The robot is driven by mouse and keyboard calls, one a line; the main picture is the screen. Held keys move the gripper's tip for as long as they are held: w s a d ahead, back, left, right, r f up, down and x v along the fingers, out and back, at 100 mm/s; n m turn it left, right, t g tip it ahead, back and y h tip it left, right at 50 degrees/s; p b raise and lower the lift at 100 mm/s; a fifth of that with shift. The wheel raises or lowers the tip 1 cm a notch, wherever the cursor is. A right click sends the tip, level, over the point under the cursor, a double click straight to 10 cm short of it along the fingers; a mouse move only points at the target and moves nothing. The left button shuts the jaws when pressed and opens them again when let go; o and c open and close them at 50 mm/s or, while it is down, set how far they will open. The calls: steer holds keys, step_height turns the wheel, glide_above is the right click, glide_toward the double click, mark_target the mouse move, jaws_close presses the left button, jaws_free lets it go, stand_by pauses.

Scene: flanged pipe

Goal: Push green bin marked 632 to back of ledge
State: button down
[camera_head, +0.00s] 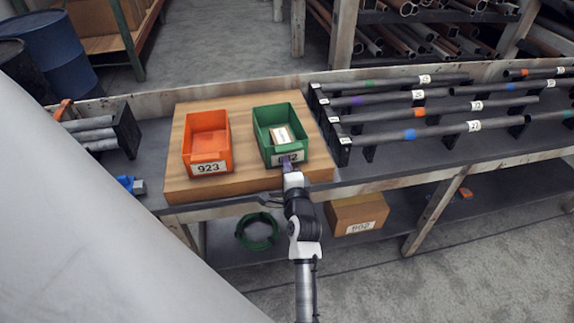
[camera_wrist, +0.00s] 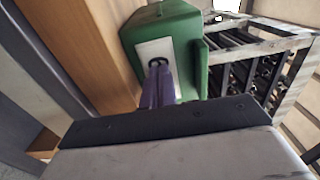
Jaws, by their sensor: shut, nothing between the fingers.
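The green bin (camera_head: 272,122) sits on the right part of a wooden ledge (camera_head: 180,185), with a small box inside it. Its front label is partly hidden by my gripper in the head view; only a last digit 2 reads. In the wrist view the green bin (camera_wrist: 198,60) fills the upper middle, with its white label at the fingertips. My gripper (camera_head: 287,163) is shut and empty, its purple fingers (camera_wrist: 158,85) at the front label. They look touching or nearly touching; I cannot tell which.
An orange bin (camera_head: 207,140) marked 923 stands left of the green one, with a gap between. Racked pipes (camera_head: 420,112) with coloured bands lie close on the right. A cardboard box (camera_head: 357,213) and a green coil (camera_head: 257,231) are on the lower shelf. Some bare wood shows behind the bins.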

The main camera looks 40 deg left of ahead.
steer(key=shift+a, duration=0.1)
stand_by(0.3)
steer(key=shift+x, duration=1.85)
